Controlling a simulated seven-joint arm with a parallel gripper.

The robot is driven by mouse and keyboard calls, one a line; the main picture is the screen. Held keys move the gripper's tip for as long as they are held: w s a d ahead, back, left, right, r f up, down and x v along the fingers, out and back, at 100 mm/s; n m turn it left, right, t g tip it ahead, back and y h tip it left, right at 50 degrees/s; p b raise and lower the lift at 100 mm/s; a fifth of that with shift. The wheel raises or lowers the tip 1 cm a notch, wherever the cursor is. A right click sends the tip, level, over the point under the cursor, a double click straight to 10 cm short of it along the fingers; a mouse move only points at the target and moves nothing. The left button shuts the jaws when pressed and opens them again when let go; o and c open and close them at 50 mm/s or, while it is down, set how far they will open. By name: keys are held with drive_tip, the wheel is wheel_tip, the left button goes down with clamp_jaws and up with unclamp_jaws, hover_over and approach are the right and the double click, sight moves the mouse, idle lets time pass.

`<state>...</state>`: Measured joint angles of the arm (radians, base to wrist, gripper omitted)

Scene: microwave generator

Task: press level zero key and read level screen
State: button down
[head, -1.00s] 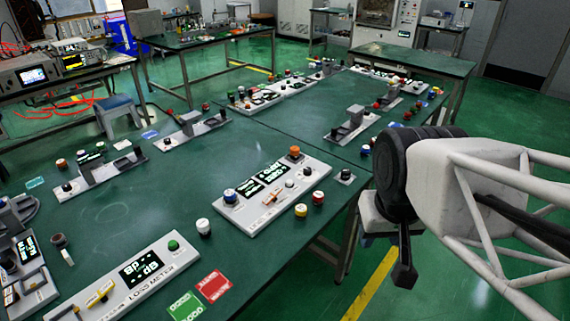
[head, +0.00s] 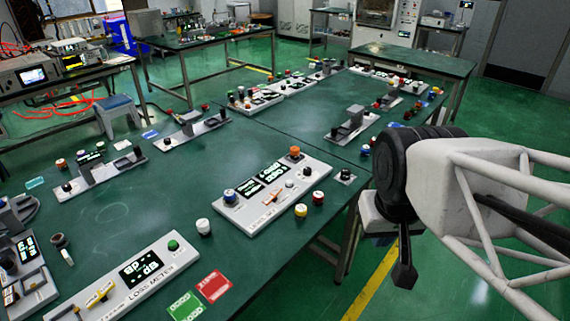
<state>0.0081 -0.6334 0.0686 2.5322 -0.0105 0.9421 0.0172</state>
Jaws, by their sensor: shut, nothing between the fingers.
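Several instrument panels with keys and screens lie on the green table. I cannot tell from their lettering which key is the level zero key or which screen is the level screen. A white panel (head: 236,217) near the table's right edge carries two lit screens (head: 264,179), an orange knob (head: 294,153) and a blue-and-white knob (head: 230,195). A panel marked LOSS METER (head: 177,256) at the front has a lit screen (head: 141,268) and a green button (head: 173,245). The screen digits are too small to read surely. My gripper (head: 404,276) is shut and empty, off the table's right edge, touching nothing.
Loose yellow (head: 301,210), red (head: 318,197) and white (head: 203,227) buttons stand around the two-screen panel. A red card (head: 214,286) and a green card (head: 186,307) lie at the front. Further panels fill the table's left and far parts. The floor right of the table is clear.

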drive_tip(key=shift+w, duration=0.1)
idle(0.8)
drive_tip(key=m+t+y, duration=0.3)
drive_tip(key=m+y, duration=0.5)
drive_tip(key=m, duration=0.7)
hover_over(289, 182)
wheel_tip(289, 182, down, 17)
drive_tip(key=shift+r, duration=0.2)
drive_tip(key=shift+f+g, duration=0.1)
drive_tip(key=shift+g, duration=0.2)
drive_tip(key=shift+f, duration=4.25)
drive_tip(key=shift+f, duration=0.15)
drive_tip(key=shift+f, duration=0.3)
